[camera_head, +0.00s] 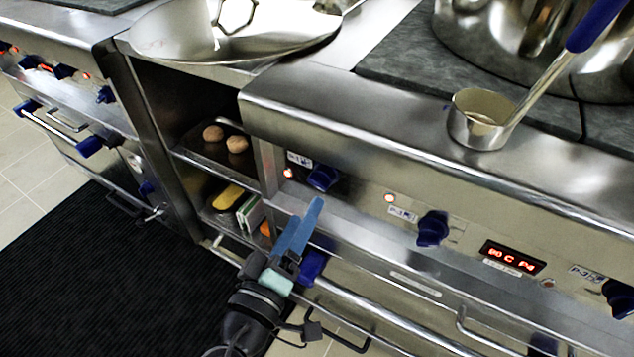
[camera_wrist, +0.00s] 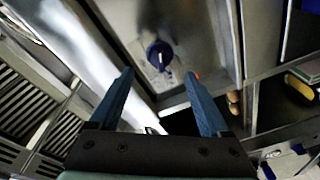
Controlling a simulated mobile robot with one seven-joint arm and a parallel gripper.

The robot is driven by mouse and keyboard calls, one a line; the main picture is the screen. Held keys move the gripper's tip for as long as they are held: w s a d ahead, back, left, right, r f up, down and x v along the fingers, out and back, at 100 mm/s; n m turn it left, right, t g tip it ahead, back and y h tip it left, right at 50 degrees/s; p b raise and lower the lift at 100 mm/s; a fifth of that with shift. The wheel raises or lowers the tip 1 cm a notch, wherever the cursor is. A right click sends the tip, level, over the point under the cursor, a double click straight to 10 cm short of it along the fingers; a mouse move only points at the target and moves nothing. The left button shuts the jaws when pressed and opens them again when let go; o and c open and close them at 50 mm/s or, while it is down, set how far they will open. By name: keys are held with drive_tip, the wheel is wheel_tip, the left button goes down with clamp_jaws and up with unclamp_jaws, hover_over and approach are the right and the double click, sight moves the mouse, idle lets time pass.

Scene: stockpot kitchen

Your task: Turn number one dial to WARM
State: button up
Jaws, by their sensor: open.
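The leftmost blue dial (camera_head: 323,178) on the steel front panel has a small label at its upper left, too small to read surely, and a lit red lamp beside it. A blue dial with a white pointer mark (camera_wrist: 159,54) shows in the wrist view, ahead of and between the fingertips. My gripper (camera_head: 308,212) is below the leftmost dial in the head view, its blue fingers pointing up toward the panel. In the wrist view my gripper (camera_wrist: 160,74) has its fingers spread apart with nothing between them. It appears apart from the dial.
Two more blue dials, a middle one (camera_head: 432,229) and a right one (camera_head: 618,298), sit along the panel with a red display (camera_head: 512,257). A ladle (camera_head: 482,118) rests on the ledge above. Shelves with food (camera_head: 238,144) lie left. A rail (camera_head: 390,318) runs below.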

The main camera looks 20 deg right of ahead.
sight(318, 187)
drive_tip(key=b+x, duration=0.1)
drive_tip(key=x, duration=0.7)
drive_tip(key=shift+c, duration=0.3)
drive_tip(key=shift+a, duration=0.1)
clamp_jaws()
